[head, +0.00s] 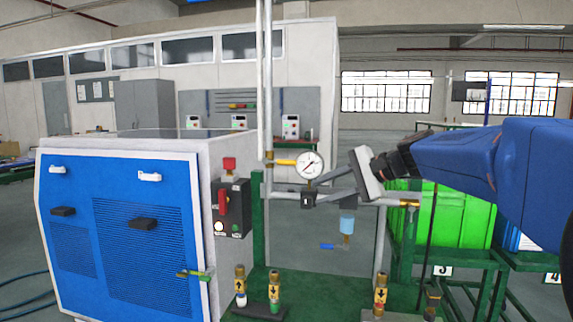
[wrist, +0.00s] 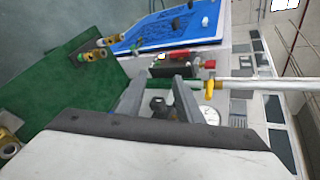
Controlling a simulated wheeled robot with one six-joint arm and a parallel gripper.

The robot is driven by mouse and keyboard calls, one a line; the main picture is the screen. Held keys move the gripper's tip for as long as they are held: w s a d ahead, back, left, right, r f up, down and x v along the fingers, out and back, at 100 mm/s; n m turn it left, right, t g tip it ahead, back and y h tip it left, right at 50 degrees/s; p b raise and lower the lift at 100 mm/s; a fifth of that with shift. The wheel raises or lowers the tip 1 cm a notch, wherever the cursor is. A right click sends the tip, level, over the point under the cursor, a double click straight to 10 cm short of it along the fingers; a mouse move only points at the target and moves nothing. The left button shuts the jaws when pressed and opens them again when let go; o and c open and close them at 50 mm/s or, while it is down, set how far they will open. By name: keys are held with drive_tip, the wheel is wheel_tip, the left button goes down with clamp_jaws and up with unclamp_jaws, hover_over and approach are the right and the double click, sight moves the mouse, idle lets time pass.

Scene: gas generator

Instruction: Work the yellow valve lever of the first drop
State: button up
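The yellow valve lever (head: 284,162) sticks out sideways from the vertical pipe, just left of a round pressure gauge (head: 312,164). In the wrist view the yellow lever (wrist: 209,87) lies right of the fingers, against the pale pipe, with the gauge (wrist: 210,116) below it. My gripper (head: 318,189) is just below and right of the gauge, its fingers pointing left. In the wrist view my gripper (wrist: 158,84) has its two grey fingers apart, with a dark fitting (wrist: 158,106) showing between them. The lever is outside the fingers. I cannot tell whether they touch the fitting.
A blue generator cabinet (head: 125,235) with a red switch (head: 222,202) stands left. Brass valves (head: 240,280) rise from the green base. A green crate (head: 455,218) sits on a rack at right.

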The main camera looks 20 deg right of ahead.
sight(293, 162)
drive_tip(key=w+d+r+m+t+y, duration=0.2)
drive_tip(key=w+d+r+m+t, duration=0.1)
drive_tip(key=w+d+r, duration=0.4)
drive_tip(key=x, duration=1.7)
drive_tip(key=shift+s+a+f, duration=0.1)
drive_tip(key=shift+a, duration=0.45)
clamp_jaws()
